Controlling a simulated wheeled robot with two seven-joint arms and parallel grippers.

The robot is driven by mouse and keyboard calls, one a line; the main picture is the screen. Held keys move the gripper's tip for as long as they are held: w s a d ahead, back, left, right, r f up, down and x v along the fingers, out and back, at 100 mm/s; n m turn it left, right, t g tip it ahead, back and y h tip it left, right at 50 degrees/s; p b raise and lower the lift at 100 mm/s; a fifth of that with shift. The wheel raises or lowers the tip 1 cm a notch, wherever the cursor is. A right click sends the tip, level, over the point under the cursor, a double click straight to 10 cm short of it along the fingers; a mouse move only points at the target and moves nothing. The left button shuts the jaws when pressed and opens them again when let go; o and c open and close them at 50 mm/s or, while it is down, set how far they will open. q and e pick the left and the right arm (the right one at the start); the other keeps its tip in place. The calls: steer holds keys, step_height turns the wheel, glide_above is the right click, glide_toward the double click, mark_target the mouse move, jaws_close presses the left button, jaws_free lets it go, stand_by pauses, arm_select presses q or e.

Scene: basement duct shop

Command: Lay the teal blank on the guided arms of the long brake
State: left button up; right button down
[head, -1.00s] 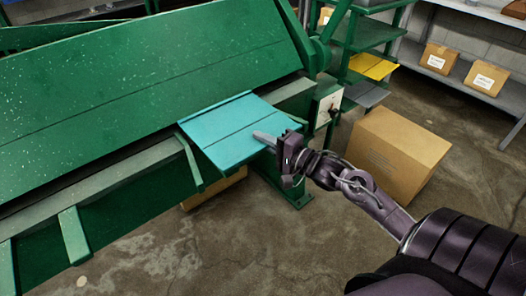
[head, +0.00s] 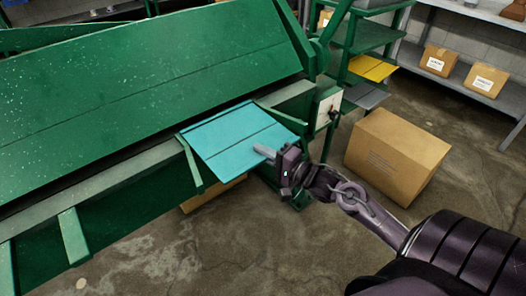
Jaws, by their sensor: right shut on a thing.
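The teal blank (head: 232,139) is a flat sheet with a line across it, at the front edge of the green long brake (head: 130,95), in the head view. Its far edge is by the brake's front bed and its near part reaches out toward me. One guided arm (head: 191,163) shows at the blank's left side, and another arm (head: 74,236) stands out farther left. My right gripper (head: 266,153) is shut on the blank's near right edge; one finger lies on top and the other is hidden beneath. Whether the blank rests fully on the arms is hard to tell. My left gripper is out of view.
A cardboard box (head: 397,155) stands on the floor right of my right gripper. A green rack (head: 366,35) holds a yellow sheet (head: 371,68) and a grey sheet (head: 365,95). A control box (head: 328,108) sits at the brake's right end.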

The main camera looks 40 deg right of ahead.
steer(key=c, duration=1.5)
jaws_free()
steer(key=shift+s+f, duration=0.1)
steer(key=shift+f, duration=0.6)
steer(key=shift+c, duration=0.2)
steer(key=shift+r, duration=0.15)
